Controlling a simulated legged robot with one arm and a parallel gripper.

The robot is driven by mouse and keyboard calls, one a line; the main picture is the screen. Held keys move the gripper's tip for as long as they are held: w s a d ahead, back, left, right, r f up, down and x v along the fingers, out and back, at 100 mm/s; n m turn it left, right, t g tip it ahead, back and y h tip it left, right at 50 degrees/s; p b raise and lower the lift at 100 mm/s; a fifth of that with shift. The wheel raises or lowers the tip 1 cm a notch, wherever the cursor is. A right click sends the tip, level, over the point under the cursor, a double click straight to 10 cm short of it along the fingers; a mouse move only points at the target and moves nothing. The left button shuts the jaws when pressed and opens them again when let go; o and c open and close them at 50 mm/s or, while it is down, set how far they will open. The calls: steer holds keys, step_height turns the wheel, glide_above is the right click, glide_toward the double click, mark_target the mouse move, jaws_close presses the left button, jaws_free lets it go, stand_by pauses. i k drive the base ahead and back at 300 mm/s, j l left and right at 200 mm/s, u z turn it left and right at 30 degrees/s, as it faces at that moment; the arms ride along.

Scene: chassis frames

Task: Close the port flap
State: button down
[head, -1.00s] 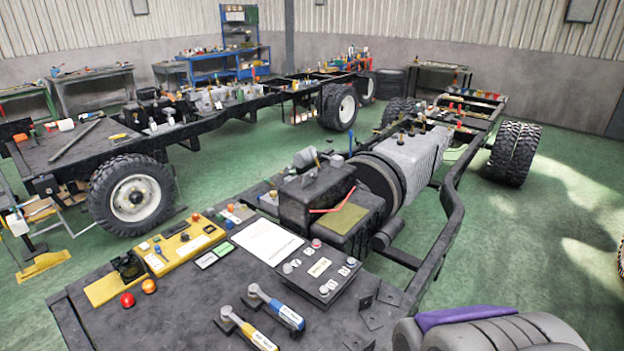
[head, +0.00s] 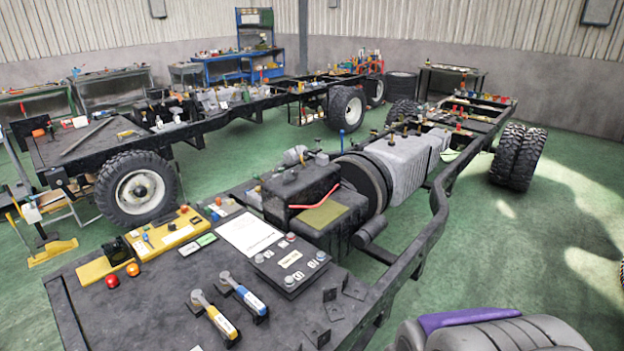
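No part is clearly marked as the port flap. A small black piece (head: 117,248) stands raised at the left end of a yellow panel (head: 165,233), on the near chassis deck. It may be the flap, but it is too small to tell whether it is open. Red (head: 112,281) and orange (head: 133,269) knobs sit in front of the panel. A grey ribbed part of my own body with a purple strip shows at the lower right. No gripper fingertips show, and nothing of mine touches the deck.
On the near deck are a yellow-handled lever (head: 214,318), a blue-handled lever (head: 243,296), a black battery-like box (head: 291,264) and a white sheet (head: 253,234). A second chassis with a wheel (head: 137,188) stands behind left. Green floor (head: 545,275) is clear at right.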

mark_target(290, 174)
steer(key=i+l+u, duration=0.25)
steer(key=l, duration=0.75)
steer(key=l+u, duration=0.25)
steer(key=l, duration=0.8)
steer(key=i+l+u, duration=0.1)
steer(key=l, duration=0.25)
steer(key=i+l+u, duration=0.1)
steer(key=i+l, duration=0.15)
steer(key=i+l+u, duration=0.1)
steer(key=l, duration=0.4)
steer(key=i+l, duration=0.2)
steer(key=l, duration=0.2)
steer(key=i+l+u, duration=0.15)
steer(key=l, duration=0.2)
steer(key=i+l+u, duration=0.1)
steer(key=l, duration=0.3)
steer(key=i+l+u, duration=0.3)
steer(key=i+l, duration=0.8)
